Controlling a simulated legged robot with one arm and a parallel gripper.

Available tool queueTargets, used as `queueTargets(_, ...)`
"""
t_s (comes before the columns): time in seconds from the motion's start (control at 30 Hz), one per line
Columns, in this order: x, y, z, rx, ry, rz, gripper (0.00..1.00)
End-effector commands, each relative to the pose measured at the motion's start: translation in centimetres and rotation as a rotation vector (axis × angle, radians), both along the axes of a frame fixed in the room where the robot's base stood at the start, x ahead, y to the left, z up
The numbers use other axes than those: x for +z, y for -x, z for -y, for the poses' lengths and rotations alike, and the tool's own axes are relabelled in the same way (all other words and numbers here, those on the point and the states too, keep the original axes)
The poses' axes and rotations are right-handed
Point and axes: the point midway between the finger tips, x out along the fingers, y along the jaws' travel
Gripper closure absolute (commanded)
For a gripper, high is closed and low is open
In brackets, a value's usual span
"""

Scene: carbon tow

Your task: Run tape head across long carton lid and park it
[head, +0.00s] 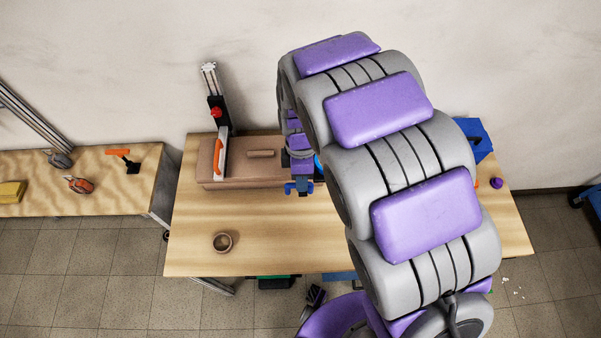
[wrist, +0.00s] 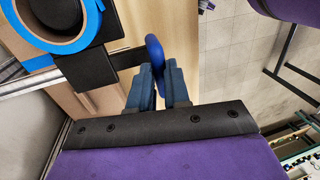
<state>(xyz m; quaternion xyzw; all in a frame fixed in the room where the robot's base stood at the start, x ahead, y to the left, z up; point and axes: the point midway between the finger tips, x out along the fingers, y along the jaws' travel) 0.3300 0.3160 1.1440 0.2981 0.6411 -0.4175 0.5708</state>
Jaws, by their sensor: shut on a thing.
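The tape head shows in the wrist view as a black body (wrist: 88,68) with a roll of blue tape (wrist: 72,42) and a blue rounded handle (wrist: 154,52). My gripper (wrist: 156,78) is shut on that handle. In the head view my gripper (head: 299,187) is at the right part of the long carton, at its front side, and my arm hides much of the tape head and the carton's right end. The long brown carton (head: 262,172) lies along the back of the table. A small raised piece (head: 261,153) sits on its lid.
The wooden table (head: 280,238) is largely clear in front, apart from a brown ring (head: 222,242). An upright device (head: 216,105) with a red knob and orange-handled bar stands at the carton's left end. A blue object (head: 474,136) is at the back right. A side bench (head: 135,190) holds tools.

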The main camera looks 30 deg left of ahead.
Motion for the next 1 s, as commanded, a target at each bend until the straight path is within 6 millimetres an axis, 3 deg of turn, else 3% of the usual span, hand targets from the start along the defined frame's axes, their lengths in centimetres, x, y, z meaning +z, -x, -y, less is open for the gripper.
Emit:
queueTargets(0.23,0.0,0.2,0.1,0.000,0.002,-0.004,1.00)
queueTargets(0.27,0.0,0.2,0.1,0.000,0.002,-0.004,0.82)
queueTargets(0.5,0.0,0.1,0.1,0.000,0.002,-0.004,0.59)
queueTargets(0.8,0.2,0.0,-0.1,0.000,0.001,-0.002,0.58)
queueTargets(1.0,2.6,-0.5,-0.3,-0.001,-0.002,-0.001,0.58)
